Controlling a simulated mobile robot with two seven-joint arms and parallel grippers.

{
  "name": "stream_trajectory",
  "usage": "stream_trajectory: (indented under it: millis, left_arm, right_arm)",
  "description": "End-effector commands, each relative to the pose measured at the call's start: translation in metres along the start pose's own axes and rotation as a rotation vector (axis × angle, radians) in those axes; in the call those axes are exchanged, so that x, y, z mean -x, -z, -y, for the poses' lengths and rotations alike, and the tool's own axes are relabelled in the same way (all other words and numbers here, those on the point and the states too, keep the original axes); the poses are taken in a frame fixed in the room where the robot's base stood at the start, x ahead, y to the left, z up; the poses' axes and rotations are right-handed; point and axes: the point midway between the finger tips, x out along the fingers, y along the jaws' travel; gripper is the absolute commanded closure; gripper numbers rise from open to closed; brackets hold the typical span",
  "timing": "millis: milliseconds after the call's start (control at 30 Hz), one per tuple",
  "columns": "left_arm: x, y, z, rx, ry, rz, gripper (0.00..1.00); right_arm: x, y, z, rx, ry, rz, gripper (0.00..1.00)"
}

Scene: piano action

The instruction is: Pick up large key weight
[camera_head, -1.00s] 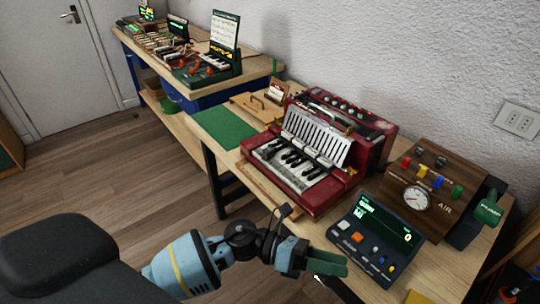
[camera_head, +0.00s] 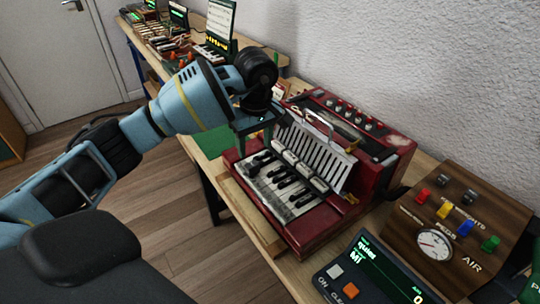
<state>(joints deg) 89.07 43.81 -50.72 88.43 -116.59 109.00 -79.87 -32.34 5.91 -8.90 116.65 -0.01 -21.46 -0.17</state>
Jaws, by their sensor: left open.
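The gripper hides part of the accordion there. A wooden box (camera_head: 470,210) at the right bears lettering that partly reads "weights". Red, yellow, blue and green pegs (camera_head: 465,227) and two dark metallic knobs (camera_head: 456,189) stand on it. I cannot tell which piece is the large key weight. My right gripper is not in view.
A dark console with a lit screen (camera_head: 385,262) sits at the front right. A green mat (camera_head: 213,143) lies left of the accordion. A further bench with small instruments (camera_head: 190,45) stands at the back. The white wall (camera_head: 400,80) runs close behind the accordion.

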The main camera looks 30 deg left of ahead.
Motion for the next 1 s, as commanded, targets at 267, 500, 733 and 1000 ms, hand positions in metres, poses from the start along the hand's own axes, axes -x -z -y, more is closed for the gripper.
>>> stream_trajectory:
  millis: [267,500,733,1000]
  left_arm:
    - [0.004,0.007,0.002,0.001,0.008,-0.025,0.43]
    - [-0.016,0.007,0.002,0.001,0.009,-0.023,0.43]
    - [-0.024,0.006,0.002,0.001,0.007,-0.022,0.43]
    - [-0.058,0.004,0.003,0.002,0.008,-0.021,0.43]
  right_arm:
    - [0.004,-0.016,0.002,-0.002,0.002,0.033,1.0]
    - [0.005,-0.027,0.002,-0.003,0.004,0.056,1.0]
    - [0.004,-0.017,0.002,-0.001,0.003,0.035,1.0]
    - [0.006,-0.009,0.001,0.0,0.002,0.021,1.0]
